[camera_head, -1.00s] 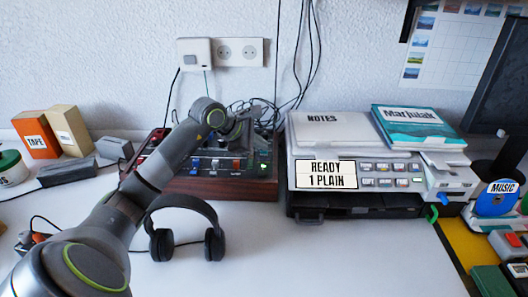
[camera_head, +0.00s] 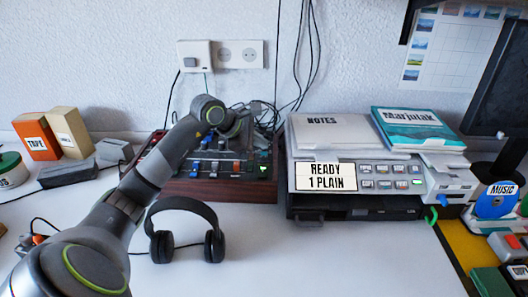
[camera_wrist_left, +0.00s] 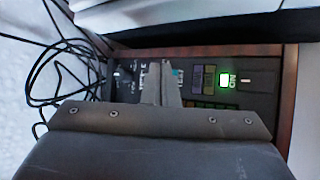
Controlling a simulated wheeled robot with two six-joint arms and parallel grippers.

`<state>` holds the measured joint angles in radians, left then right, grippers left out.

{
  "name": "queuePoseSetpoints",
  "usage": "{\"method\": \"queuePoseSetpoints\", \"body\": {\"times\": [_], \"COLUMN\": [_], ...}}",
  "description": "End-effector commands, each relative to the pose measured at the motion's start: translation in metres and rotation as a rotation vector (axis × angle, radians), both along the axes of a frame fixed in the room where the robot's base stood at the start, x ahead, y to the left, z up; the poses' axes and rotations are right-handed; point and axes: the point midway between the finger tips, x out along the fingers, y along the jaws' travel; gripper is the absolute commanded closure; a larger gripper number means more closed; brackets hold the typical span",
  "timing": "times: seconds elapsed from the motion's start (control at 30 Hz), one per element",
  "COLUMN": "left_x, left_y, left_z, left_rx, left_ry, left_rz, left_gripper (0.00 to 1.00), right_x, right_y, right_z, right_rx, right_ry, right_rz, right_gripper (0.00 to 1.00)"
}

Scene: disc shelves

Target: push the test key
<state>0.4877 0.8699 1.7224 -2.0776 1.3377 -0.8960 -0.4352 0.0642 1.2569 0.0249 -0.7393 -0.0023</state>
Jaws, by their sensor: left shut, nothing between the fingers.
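A dark mixer-like console (camera_head: 215,187) with a wooden rim sits against the wall, left of the duplicator. It has rows of small coloured keys and knobs, and a small green lit display (camera_head: 264,169). My left gripper (camera_head: 238,128) is over the back part of the console, partly hidden by its own wrist. In the left wrist view its shut fingers (camera_wrist_left: 161,85) point at the panel beside several small keys. The green display (camera_wrist_left: 228,75) shows to their right.
A notes cover and a teal book (camera_head: 418,130) lie on top. Headphones (camera_head: 187,230) lie in front of the console. Cables run behind it. The front middle of the table is clear.

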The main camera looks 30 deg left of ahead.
Motion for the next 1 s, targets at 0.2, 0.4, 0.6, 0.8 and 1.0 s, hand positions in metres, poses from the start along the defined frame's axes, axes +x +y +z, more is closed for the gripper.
{"method": "queuePoseSetpoints", "body": {"times": [0.2, 0.4, 0.6, 0.8, 1.0], "left_x": [0.0, 0.0, 0.0, 0.0, 0.0], "left_y": [0.0, 0.0, 0.0, 0.0, 0.0], "left_z": [0.0, 0.007, 0.028, 0.047, 0.051], "left_rx": [0.0, 0.001, 0.001, -0.001, -0.001], "left_ry": [0.0, -0.001, -0.003, -0.001, 0.0], "left_rz": [0.0, 0.0, -0.001, 0.0, -0.001], "left_gripper": [1.0, 1.0, 1.0, 1.0, 1.0], "right_x": [0.0, 0.0, 0.0, 0.0, 0.0], "right_y": [0.0, 0.0, 0.0, 0.0, 0.0], "right_z": [0.0, 0.004, 0.014, 0.023, 0.024], "right_rx": [0.0, 0.0, 0.0, 0.0, 0.0], "right_ry": [0.0, 0.0, 0.0, 0.0, 0.0], "right_rz": [0.0, 0.0, 0.0, 0.0, 0.0], "right_gripper": [1.0, 1.0, 1.0, 1.0, 1.0]}}
